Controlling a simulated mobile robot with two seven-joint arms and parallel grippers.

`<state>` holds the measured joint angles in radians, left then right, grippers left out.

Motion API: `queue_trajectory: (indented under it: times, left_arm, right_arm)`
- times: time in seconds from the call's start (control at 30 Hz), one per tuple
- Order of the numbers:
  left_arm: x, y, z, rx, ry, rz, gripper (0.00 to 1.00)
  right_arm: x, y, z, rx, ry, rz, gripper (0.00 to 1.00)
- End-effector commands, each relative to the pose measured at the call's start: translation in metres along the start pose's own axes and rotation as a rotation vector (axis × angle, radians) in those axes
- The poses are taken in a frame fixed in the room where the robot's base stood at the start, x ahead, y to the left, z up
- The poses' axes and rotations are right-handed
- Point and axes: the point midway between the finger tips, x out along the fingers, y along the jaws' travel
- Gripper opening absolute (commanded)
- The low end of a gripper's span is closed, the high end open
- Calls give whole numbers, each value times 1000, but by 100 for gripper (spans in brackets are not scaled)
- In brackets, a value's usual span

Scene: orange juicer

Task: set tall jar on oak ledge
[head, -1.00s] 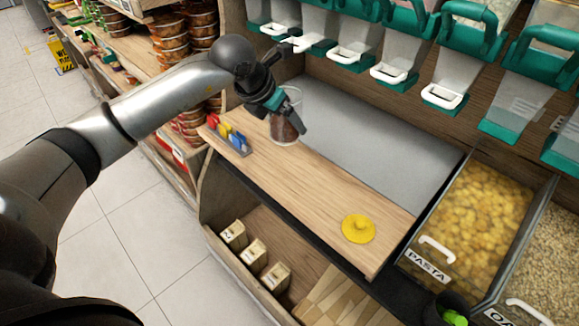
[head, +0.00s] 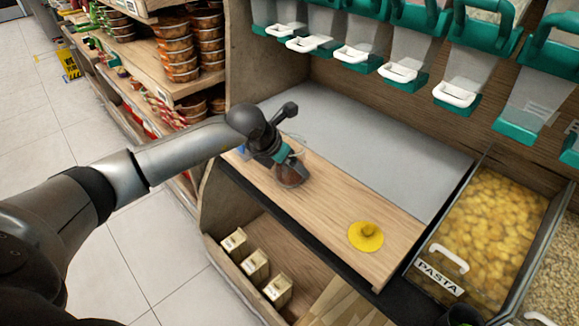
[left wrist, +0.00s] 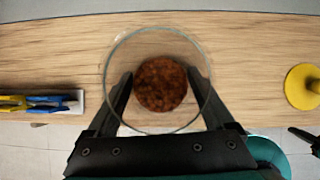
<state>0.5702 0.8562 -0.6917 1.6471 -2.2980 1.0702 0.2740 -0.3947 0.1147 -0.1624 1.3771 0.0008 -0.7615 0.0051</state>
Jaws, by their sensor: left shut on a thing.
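The tall jar is clear glass with brown contents (head: 291,174) in its bottom. My left gripper (left wrist: 160,88) is shut around the jar, a finger on each side, and covers much of it in the head view. In the left wrist view I look down through the round glass rim (left wrist: 160,29) to the brown contents. The oak ledge (head: 330,197) is the pale wooden board under the jar; the jar is upright over it. I cannot tell whether its base touches the wood.
A yellow knobbed lid (head: 366,236) lies near the ledge's right end. A small rack with blue and yellow items (left wrist: 40,101) is at its left end. A grey surface (head: 375,135) lies behind, with dispensers (head: 460,75) above. Bare wood separates jar and lid.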

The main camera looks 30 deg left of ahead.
Motion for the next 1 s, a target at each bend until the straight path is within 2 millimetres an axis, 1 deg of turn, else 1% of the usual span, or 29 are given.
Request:
queue_trajectory:
  times: [0.1, 0.37, 0.4, 0.5, 0.77, 0.9, 1.0]
  left_arm:
    - [3, 0, -1, 0, -4, 0, 2]
    - [3, 0, -1, 0, -4, 0, 2]
    - [4, 0, -3, 0, 0, 0, 88]
    - [4, 0, -3, 0, 0, 0, 99]
    - [4, 0, -2, 0, 0, 0, 100]
    - [-2, 0, -2, 1, 0, 0, 100]
    - [-11, 0, -2, 1, 0, 1, 100]
  right_arm:
    - [-2, -1, -2, 1, 1, -1, 0]
    - [-2, -1, -3, 1, 1, -1, 0]
    - [-3, -1, -4, 1, 2, -1, 0]
    - [-3, -1, -4, 1, 1, -1, 0]
    - [-4, -1, -4, 1, 2, -1, 0]
    - [-4, -1, -5, 1, 10, -1, 0]
    - [4, 3, 6, -2, -4, 3, 0]
